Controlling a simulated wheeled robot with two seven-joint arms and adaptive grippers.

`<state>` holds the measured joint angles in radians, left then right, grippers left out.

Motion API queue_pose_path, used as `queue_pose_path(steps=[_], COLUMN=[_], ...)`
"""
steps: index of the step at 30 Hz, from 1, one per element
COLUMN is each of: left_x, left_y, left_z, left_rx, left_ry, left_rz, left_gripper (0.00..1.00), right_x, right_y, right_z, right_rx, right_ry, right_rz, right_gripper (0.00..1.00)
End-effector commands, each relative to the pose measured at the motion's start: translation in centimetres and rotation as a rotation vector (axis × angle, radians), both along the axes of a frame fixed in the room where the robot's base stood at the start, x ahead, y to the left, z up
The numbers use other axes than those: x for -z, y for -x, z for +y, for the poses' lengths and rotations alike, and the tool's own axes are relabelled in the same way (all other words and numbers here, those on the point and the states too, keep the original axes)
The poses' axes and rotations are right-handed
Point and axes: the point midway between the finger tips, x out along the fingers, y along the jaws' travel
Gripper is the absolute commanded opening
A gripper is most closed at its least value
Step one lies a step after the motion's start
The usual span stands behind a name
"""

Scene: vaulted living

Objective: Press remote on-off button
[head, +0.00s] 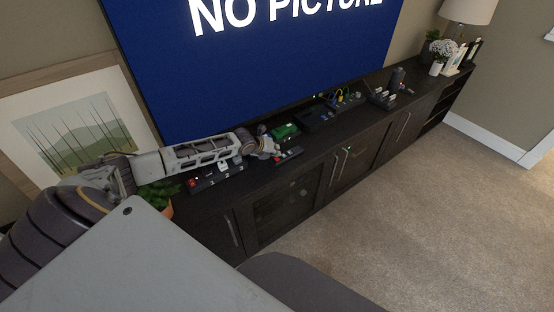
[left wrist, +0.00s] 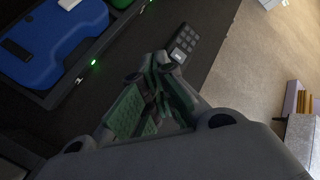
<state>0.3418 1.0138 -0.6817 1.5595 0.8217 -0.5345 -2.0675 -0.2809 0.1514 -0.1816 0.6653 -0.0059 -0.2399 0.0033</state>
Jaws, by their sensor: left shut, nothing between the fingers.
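A small dark remote (head: 290,154) lies on the long black cabinet (head: 210,207), close to its front edge. In the left wrist view the remote (left wrist: 183,44) shows pale grey buttons and lies just beyond my fingertips. My left gripper (head: 272,151) is shut and empty, low over the cabinet at the left end of the remote. In the left wrist view the fingers of my left gripper (left wrist: 160,62) hide the near end of the remote, so I cannot tell whether they touch it. The on-off button cannot be made out. My right gripper is not in view.
A large screen (head: 250,60) reading "NO PICTURE" stands behind. A power strip (head: 215,176) lies under my left arm. A potted plant (head: 160,191) stands at left.

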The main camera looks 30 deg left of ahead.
Motion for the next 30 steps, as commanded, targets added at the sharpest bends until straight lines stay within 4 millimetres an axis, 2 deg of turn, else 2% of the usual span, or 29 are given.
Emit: queue_pose_path(steps=[9,24,30], left_x=[-1.3,-4.3,-5.1], left_y=[0.0,0.0,0.0], left_z=[0.0,0.0,0.0], left_rx=[0.000,0.001,0.000], left_ry=[0.000,-0.001,0.000], left_rz=[-0.001,0.000,0.000], left_gripper=[0.00,0.00,0.00], right_x=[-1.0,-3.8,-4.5], right_y=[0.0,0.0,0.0], right_z=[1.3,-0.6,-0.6], right_rx=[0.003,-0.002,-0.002], right_ry=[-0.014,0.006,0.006], right_rz=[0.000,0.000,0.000], right_gripper=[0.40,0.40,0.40])
